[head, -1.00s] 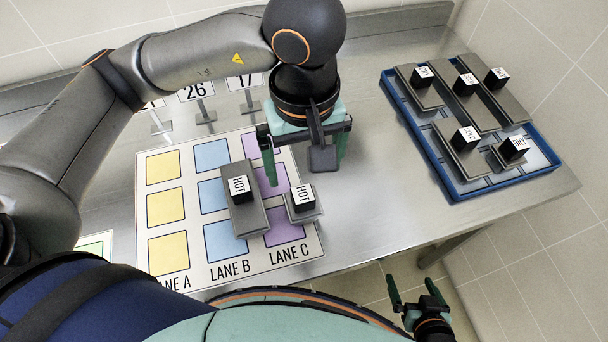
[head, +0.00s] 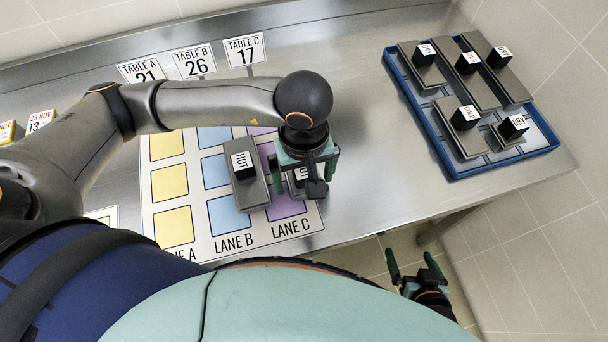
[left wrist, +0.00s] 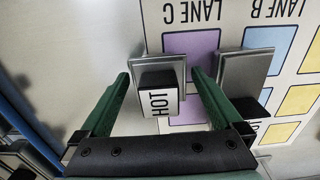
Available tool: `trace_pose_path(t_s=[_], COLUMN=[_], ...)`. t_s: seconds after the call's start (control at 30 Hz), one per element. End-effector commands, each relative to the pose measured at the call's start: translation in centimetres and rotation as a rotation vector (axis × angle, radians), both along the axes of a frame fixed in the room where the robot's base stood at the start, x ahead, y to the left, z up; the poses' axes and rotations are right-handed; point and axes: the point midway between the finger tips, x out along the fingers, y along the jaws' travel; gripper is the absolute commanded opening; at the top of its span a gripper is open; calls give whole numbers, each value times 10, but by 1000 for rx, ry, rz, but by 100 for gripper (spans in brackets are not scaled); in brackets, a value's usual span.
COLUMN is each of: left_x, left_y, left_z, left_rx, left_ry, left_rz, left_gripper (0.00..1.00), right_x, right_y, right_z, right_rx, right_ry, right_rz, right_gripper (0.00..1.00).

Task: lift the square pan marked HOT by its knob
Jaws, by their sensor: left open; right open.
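The square pan marked HOT (head: 299,190) sits on the LANE C column, mostly hidden by my left gripper in the head view. In the left wrist view the pan (left wrist: 160,66) and its dark knob (left wrist: 158,103) with a white HOT label show clearly. My left gripper (head: 304,171) is open and points down over the pan. In the left wrist view its green fingers (left wrist: 161,80) stand on either side of the knob, with gaps on both sides. My right gripper (head: 411,262) is open and empty, off the front edge of the table.
A longer pan marked HOT (head: 254,190) stands close by on the left, near the left gripper's finger. A blue tray (head: 455,170) with several labelled pans is at the right. Table signs (head: 192,62) stand behind the mat (head: 200,250). The steel table between mat and tray is clear.

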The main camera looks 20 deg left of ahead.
Motion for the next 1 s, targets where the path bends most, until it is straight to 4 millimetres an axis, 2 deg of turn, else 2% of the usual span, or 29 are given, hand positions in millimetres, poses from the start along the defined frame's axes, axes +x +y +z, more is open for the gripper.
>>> trace_pose_path(t_s=[0.27,1.0], left_x=[0,0], left_y=[0,0], left_z=[-3,-2], left_rx=[1,0], left_ry=[-1,-1], left_rz=[0,0], left_gripper=[98,14], right_x=[0,0], right_y=[0,0], right_z=[0,0], right_rx=[0,0], right_ry=[0,1], right_rz=[0,0], right_gripper=[100,100])
